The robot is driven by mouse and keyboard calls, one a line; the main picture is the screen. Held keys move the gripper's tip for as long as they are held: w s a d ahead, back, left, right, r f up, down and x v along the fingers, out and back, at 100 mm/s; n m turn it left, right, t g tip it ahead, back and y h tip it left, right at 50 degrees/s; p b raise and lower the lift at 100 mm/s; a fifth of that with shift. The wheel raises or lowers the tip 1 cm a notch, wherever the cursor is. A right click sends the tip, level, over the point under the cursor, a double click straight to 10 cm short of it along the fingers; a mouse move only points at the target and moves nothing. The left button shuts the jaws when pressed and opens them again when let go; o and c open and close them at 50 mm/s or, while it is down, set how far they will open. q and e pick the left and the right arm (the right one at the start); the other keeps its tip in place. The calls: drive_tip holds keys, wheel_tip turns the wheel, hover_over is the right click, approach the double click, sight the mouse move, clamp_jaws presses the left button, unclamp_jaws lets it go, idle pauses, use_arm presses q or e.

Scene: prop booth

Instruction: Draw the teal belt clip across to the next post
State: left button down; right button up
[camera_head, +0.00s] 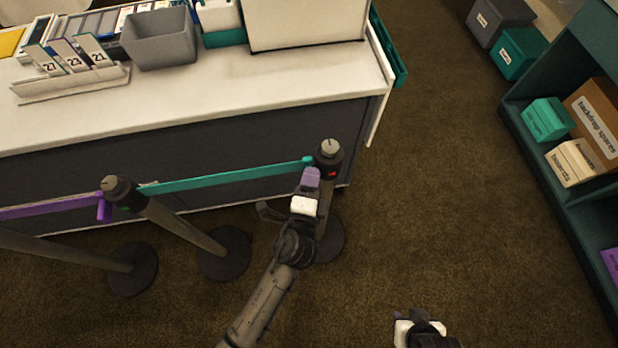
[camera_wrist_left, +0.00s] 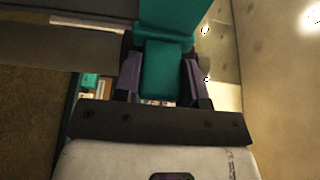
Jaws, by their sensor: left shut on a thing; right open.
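The teal belt (camera_head: 230,177) runs taut from the left post (camera_head: 122,190) to the right post (camera_head: 328,155), along the counter front. My left gripper (camera_head: 311,176) is beside the right post's head, at the belt's end. In the left wrist view the teal clip (camera_wrist_left: 163,72) sits between its two purple fingers (camera_wrist_left: 160,85), which are shut on it. The clip is close to the post's head, but I cannot tell whether it is seated there. A red light shows on the right post and a green one on the left post. My right gripper (camera_head: 412,318) is open and empty at the bottom edge.
A purple belt (camera_head: 50,210) reaches the left post from the left. The white counter (camera_head: 200,100) stands behind the posts, with a grey bin (camera_head: 158,40) on it. A teal shelf (camera_head: 535,135) with boxes stands at right. The carpet between is clear.

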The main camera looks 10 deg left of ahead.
idle(0.3)
use_arm(q)
drive_tip(key=c, duration=0.7)
unclamp_jaws()
drive_tip(key=shift+a, duration=0.1)
drive_tip(key=shift+s, duration=0.15)
drive_tip(key=shift+s, duration=0.35)
drive_tip(key=shift+s+d+b, duration=0.15)
drive_tip(key=shift+s+b, duration=0.35)
drive_tip(key=shift+s, duration=2.75)
drive_tip(key=shift+s+d+b, duration=0.1)
drive_tip(key=shift+s+b, duration=0.35)
drive_tip(key=shift+s, duration=2.75)
